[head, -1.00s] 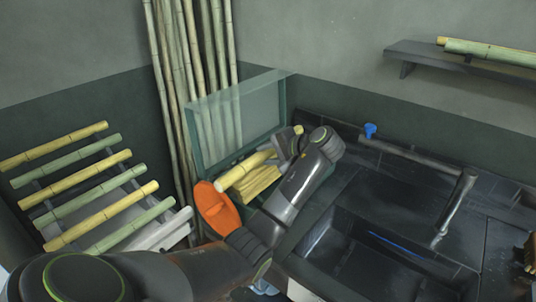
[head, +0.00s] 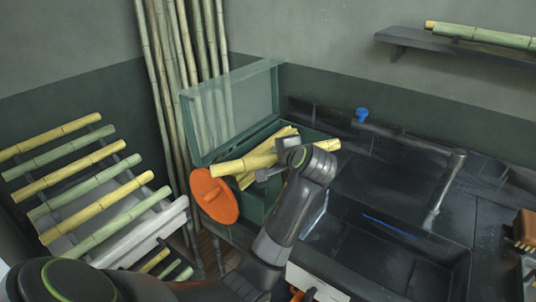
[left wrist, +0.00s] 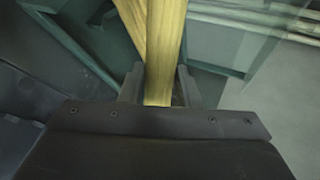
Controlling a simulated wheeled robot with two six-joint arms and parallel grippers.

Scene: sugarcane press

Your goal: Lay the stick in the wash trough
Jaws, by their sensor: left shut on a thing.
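My left gripper (head: 270,162) is shut on a yellow cane stick (head: 232,166), which pokes out on both sides of the jaws. In the left wrist view the stick (left wrist: 166,45) runs away between the two fingers (left wrist: 160,88). The stick is over the open green box (head: 252,212), where other yellow sticks (head: 286,133) lie. I cannot tell whether it still touches them. The wash trough (head: 365,258) is the dark basin right of my left arm, with a blue streak on its far side. My right gripper is not in view.
The box's clear, green-framed lid (head: 232,112) stands open behind the stick. An orange disc (head: 214,196) is at the box's left. A spout (head: 446,188) and a blue knob (head: 362,115) are by the trough. A slatted cane rack (head: 80,180) stands left.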

